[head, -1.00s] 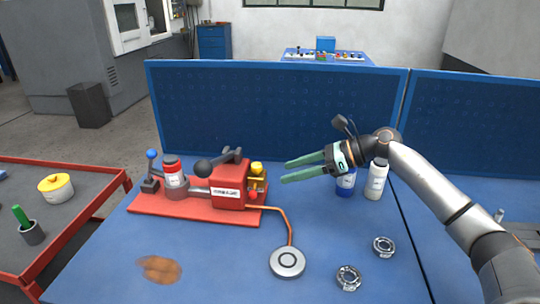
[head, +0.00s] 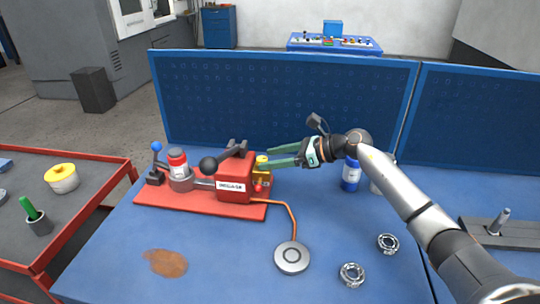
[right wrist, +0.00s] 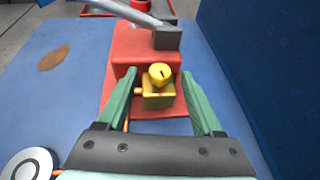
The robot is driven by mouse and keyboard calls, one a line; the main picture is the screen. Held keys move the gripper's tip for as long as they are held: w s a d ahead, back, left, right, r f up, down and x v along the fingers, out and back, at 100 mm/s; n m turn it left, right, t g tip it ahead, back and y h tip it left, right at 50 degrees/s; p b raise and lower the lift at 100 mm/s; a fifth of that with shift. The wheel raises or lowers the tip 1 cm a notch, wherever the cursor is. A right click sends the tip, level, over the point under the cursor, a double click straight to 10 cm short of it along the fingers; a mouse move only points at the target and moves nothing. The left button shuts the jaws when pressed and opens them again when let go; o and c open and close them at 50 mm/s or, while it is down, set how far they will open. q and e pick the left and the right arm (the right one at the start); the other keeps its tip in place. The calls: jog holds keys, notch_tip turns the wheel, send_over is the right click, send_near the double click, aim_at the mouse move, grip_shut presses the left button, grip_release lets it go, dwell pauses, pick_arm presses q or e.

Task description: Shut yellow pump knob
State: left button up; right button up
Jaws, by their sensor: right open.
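The yellow pump knob (head: 262,160) sits on a yellow valve block at the right end of the red pump (head: 235,178). In the right wrist view the round knob (right wrist: 159,73) shows a dark slot on its face and sits on the yellow block (right wrist: 158,95). My right gripper (head: 270,156) is open, its green fingers pointing left at the valve. In the right wrist view its fingertips (right wrist: 159,78) stand on either side of the knob, with gaps showing on both sides. My left gripper is not in view.
The pump stands on a red base plate (head: 160,195) with a blue-knobbed lever (head: 157,148). A copper tube runs to a round disc (head: 292,257). Two bearings (head: 352,274) and a blue bottle (head: 351,174) are nearby. A blue panel (head: 290,100) stands behind.

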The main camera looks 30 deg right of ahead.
jog(key=shift+w+a+f, duration=0.2)
jog(key=shift+w+a, duration=0.15)
grip_shut()
dwell(0.4)
